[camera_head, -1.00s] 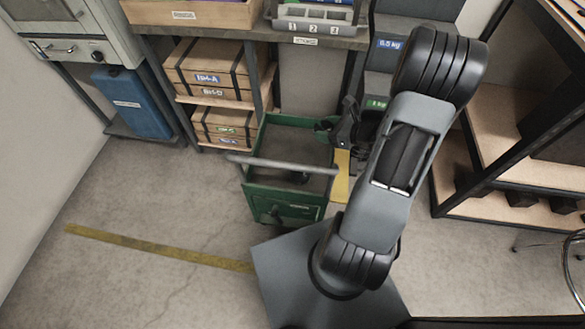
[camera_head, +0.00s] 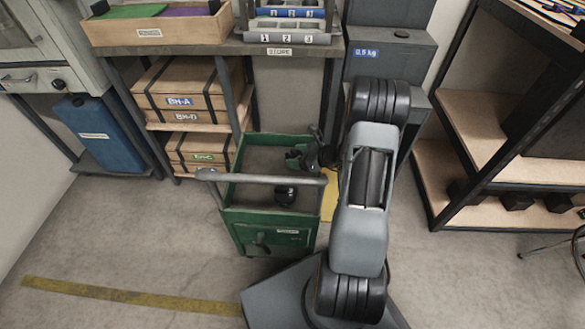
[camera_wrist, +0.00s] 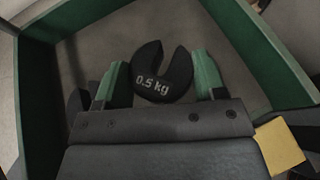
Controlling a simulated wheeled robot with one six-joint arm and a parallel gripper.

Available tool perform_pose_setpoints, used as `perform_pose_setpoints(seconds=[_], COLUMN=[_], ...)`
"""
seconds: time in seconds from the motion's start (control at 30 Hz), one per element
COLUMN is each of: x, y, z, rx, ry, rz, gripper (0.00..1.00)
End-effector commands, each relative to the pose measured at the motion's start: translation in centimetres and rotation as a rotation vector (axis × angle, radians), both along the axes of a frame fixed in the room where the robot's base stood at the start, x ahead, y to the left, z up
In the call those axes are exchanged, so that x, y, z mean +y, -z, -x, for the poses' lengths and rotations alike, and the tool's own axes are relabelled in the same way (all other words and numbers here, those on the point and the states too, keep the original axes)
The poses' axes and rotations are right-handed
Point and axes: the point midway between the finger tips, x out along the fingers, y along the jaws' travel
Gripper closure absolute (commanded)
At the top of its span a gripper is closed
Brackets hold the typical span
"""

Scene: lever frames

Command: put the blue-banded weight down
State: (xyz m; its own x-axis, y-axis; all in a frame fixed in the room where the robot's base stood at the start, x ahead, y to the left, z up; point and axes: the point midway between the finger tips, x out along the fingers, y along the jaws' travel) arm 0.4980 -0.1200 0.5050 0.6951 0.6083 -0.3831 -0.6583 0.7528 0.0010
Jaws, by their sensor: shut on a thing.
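My gripper (camera_head: 296,157) is over the open green cart (camera_head: 268,247), its arm reaching in from the right. In the wrist view, my gripper (camera_wrist: 160,85) has green fingers on either side of a black slotted weight (camera_wrist: 163,84) marked "0.5 kg". The fingers are shut on it, and its slot faces away from my palm. No blue band shows on the visible face. The cart's green walls surround the weight in the wrist view. I cannot tell whether it touches the cart floor.
A dark object (camera_head: 285,194) shows in the cart behind its grey handle (camera_head: 262,178); I cannot tell what it is. A grey stand with a blue "0.5 kg" label (camera_head: 367,53) is behind. Shelving (camera_head: 477,118) stands at right, a store bench (camera_head: 185,50) at back left.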

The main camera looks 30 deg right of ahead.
Motion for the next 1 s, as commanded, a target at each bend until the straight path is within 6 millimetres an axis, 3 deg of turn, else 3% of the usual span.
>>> perform_pose_setpoints(seconds=[0.1,0.43,0.7,1.0], x=[0.3,0.7,0.7,0.7], y=[1.2,2.3,5.7,5.6], z=[-0.9,-1.8,-2.1,-2.1], rx=[-0.002,-0.002,-0.003,-0.003], ry=[-0.002,-0.003,-0.001,-0.001], rz=[0.000,-0.001,0.000,-0.001], gripper=[0.77,0.77,0.77,0.77])
